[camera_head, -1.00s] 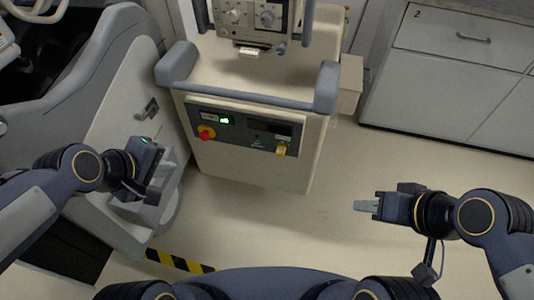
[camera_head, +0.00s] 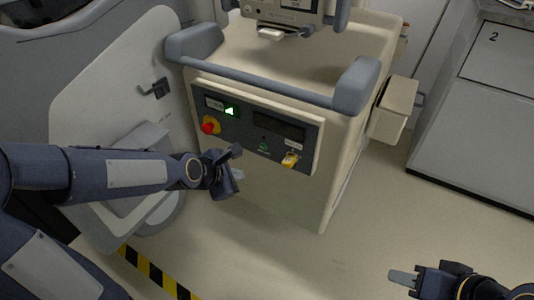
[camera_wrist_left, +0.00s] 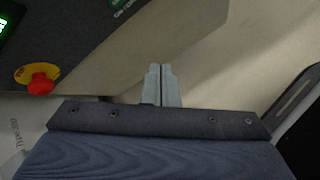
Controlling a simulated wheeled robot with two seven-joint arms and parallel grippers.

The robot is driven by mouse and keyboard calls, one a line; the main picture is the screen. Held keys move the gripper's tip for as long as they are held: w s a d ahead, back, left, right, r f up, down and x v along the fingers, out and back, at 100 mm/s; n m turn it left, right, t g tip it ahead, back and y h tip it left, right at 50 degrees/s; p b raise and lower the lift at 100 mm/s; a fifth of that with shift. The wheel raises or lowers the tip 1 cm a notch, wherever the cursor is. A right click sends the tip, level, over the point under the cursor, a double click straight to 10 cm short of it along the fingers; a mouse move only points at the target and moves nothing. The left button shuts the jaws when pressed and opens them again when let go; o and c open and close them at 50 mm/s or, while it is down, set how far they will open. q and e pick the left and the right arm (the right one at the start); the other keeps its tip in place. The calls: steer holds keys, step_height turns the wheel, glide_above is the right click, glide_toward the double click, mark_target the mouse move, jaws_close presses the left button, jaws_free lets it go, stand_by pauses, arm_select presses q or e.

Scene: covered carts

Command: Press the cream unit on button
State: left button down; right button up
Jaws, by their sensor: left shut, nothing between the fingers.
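The cream unit (camera_head: 270,195) stands in the middle of the head view, with a dark control panel (camera_head: 245,133) on its front. The panel has a lit green square (camera_head: 231,110), a red knob on a yellow base (camera_head: 209,125), a small green mark (camera_head: 264,150) and a yellow part (camera_head: 290,160). I cannot read which is the on button. My left gripper (camera_head: 238,175) is shut and empty, just below the panel's left half. In the left wrist view its fingers (camera_wrist_left: 162,85) are together, right of the red knob (camera_wrist_left: 40,84). My right gripper (camera_head: 403,278) looks shut, low at the right, away from the unit.
A grey bumper bar (camera_head: 270,82) runs above the panel. A pale grey moulded body with a black handle (camera_head: 155,88) stands close on the left. A cream box (camera_head: 393,108) sticks out on the unit's right side. Floor between is clear.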

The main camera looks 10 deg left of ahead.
mark_target(263, 147)
arm_select(q)
steer(key=shift+w+r, duration=0.1)
steer(key=shift+w, duration=0.05)
steer(key=w+d+p, duration=0.2)
steer(key=w+d, duration=0.1)
steer(key=w, duration=0.5)
steer(key=shift+p, duration=0.4)
steer(key=shift+w, duration=0.1)
stand_by(1.8)
steer(key=shift+w+d, duration=0.15)
steer(key=shift+w, duration=0.15)
steer(key=shift+w+d, duration=0.15)
steer(key=shift+w, duration=0.25)
stand_by(0.6)
stand_by(0.4)
steer(key=shift+s+a, duration=0.3)
steer(key=shift+s, duration=0.5)
steer(key=shift+s, duration=0.1)
